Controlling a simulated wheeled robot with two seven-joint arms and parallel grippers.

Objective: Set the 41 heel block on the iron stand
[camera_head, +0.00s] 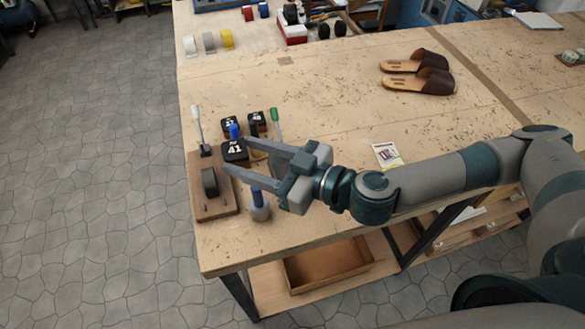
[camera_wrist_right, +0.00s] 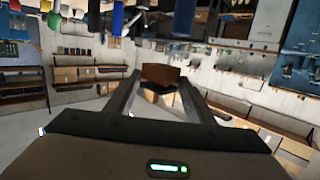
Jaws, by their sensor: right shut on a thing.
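The 41 heel block (camera_head: 235,151) is black on top with a white 41. My right gripper (camera_head: 238,157) comes in from the right and is shut on it, one finger on each side. In the right wrist view a brown and black block (camera_wrist_right: 160,77) sits between the fingertips. How high the block is above the table is hard to tell. The iron stand (camera_head: 222,205), a wooden base with a dark upright piece, stands at the bench's left edge, just in front and left of the block. My left gripper is not in view.
A blue-handled tool (camera_head: 257,200) stands right of the stand, under my gripper; a green-handled one (camera_head: 274,115) is farther back. Brown sandals (camera_head: 418,75) lie at the back right.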

